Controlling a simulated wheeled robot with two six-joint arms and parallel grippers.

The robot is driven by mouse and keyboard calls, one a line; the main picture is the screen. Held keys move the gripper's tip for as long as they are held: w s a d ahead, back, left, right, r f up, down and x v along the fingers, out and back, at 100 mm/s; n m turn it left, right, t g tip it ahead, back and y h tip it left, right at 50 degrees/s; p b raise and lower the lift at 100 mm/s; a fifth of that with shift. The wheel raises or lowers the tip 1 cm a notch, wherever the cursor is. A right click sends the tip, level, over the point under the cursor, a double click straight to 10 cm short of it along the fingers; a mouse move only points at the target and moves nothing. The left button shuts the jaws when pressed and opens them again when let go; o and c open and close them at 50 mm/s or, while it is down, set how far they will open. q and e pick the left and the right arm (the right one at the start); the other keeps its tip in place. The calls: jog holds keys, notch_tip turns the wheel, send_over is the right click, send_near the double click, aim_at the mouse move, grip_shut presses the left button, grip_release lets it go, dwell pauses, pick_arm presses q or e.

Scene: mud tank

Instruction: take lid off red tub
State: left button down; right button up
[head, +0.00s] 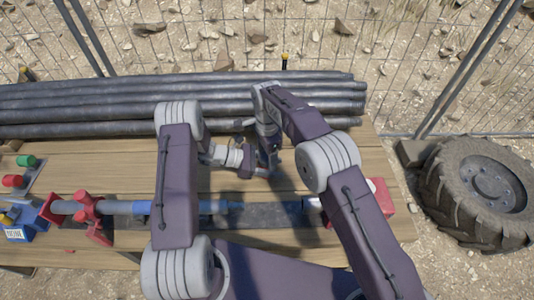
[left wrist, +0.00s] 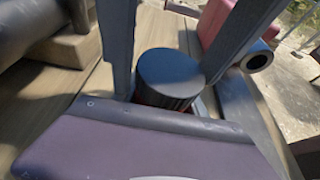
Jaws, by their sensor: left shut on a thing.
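My left gripper (left wrist: 172,85) is shut on a round black lid (left wrist: 170,72), with one finger on each side of it. A little red shows just under the lid, mostly hidden by my own wrist, so I cannot tell whether the lid still touches the red tub. In the head view my left gripper (head: 246,160) is low over the middle of the table, and the lid and tub are hidden there by the grippers. My right gripper (head: 268,162) points down close beside it; its fingers are too small to judge.
Grey pipes (head: 90,107) lie along the table's back edge. A blue-grey tube in a red clamp (head: 88,207) lies along the front, with a red block (head: 380,196) at right. Red (head: 13,181) and green (head: 27,160) caps sit far left.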

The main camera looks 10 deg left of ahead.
jog(key=c, duration=1.2)
jog(key=n, duration=0.3)
jog(key=o, duration=1.6)
jog(key=shift+c, duration=0.2)
jog(key=shift+r, duration=0.15)
notch_tip(320, 180, up, 4)
jog(key=shift+r, duration=0.2)
pick_arm(q)
jog(key=c, duration=0.6)
grip_release()
